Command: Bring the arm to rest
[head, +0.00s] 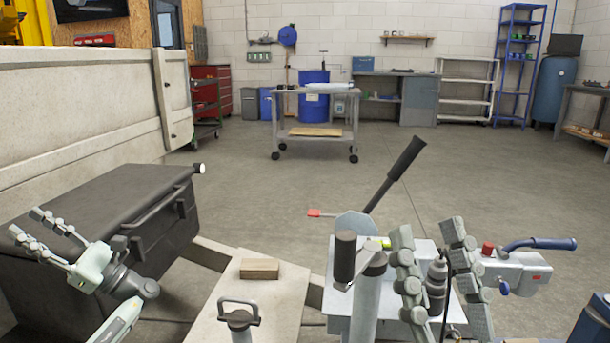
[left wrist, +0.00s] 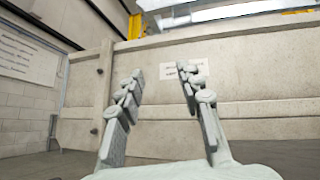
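My left gripper (head: 27,222) is at the lower left in the head view, raised in front of the black box. Its two fingers are apart with nothing between them. The left wrist view also shows these fingers (left wrist: 160,72) spread and empty, facing the pale trailer side wall (left wrist: 235,120). My right gripper (head: 428,230) is at the lower right in the head view, above the grey plate. Its fingers stand apart and point up. A dark grey cylindrical part (head: 437,280) shows between them; I cannot tell whether they touch it.
A black box (head: 110,205) stands by the trailer wall (head: 80,110). A wooden block (head: 260,268) lies on the pale frame beam. A black lever (head: 395,175) and a blue-handled winch (head: 515,265) are near my right gripper. The floor toward the cart (head: 315,92) is clear.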

